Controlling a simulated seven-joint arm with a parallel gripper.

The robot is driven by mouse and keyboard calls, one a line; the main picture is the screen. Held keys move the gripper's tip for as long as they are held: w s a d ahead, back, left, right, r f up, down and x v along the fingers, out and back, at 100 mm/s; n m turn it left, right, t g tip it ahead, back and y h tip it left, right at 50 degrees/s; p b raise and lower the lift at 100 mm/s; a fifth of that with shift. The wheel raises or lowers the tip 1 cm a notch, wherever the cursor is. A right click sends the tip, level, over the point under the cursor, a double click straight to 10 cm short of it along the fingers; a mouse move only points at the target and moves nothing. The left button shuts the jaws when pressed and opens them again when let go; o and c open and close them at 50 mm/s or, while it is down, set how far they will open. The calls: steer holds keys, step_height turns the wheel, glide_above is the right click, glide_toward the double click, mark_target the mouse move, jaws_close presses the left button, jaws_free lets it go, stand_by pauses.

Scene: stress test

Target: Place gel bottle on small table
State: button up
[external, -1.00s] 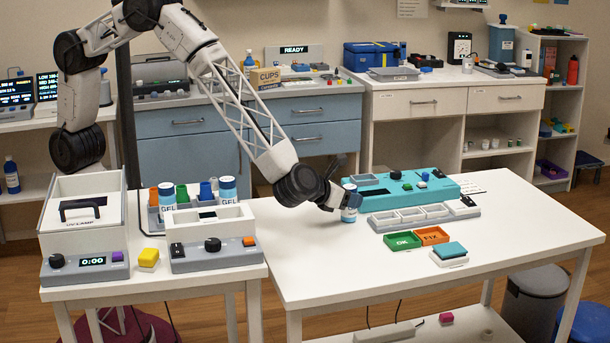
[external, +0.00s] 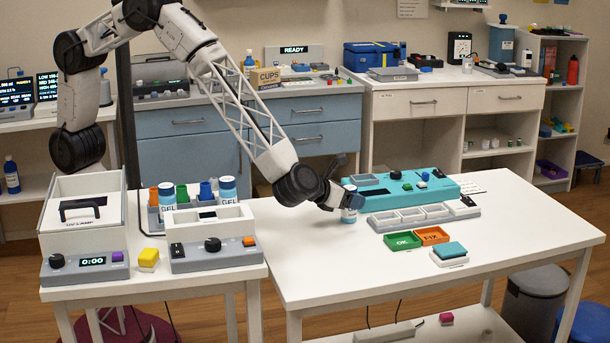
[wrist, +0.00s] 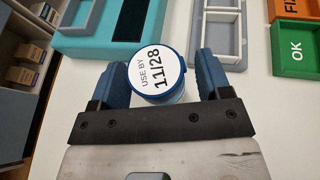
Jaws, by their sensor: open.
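A gel bottle (external: 349,214) with a blue cap stands upright on the large white table (external: 400,279), beside the teal device. My gripper (external: 340,197) is low over this table at the bottle. The wrist view shows its two blue fingers (wrist: 160,68) open, one on each side of the bottle. Other gel bottles (external: 228,189) stand in a rack on the smaller white table (external: 150,283) at the left.
The teal device (external: 440,190) and a row of grey trays (external: 422,215) lie right of the bottle. Green OK (external: 402,241) and orange FIX (external: 431,235) bins are in front. The large table's front left is clear. A lidded box (external: 82,215) and control boxes crowd the smaller table.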

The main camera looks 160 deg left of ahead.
steer(key=shift+v, duration=3.7)
steer(key=shift+f, duration=0.1)
steer(key=shift+o, duration=0.4)
steer(key=shift+s+a+f+y, duration=0.35)
steer(key=shift+s+a+y, duration=0.1)
steer(key=shift+y, duration=0.15)
steer(key=shift+s+a+f+m+t+y, duration=0.45)
steer(key=shift+s+f+m+t+y, duration=0.1)
steer(key=shift+m+t+y, duration=0.35)
steer(key=shift+a+f+t+y, duration=0.1)
steer(key=shift+f+t+y, duration=0.2)
steer(key=shift+y, duration=0.1)
steer(key=shift+f+m+t+y, duration=0.45)
steer(key=shift+m+t+y, duration=0.15)
steer(key=shift+m+t, duration=0.35)
steer(key=shift+t, duration=0.25)
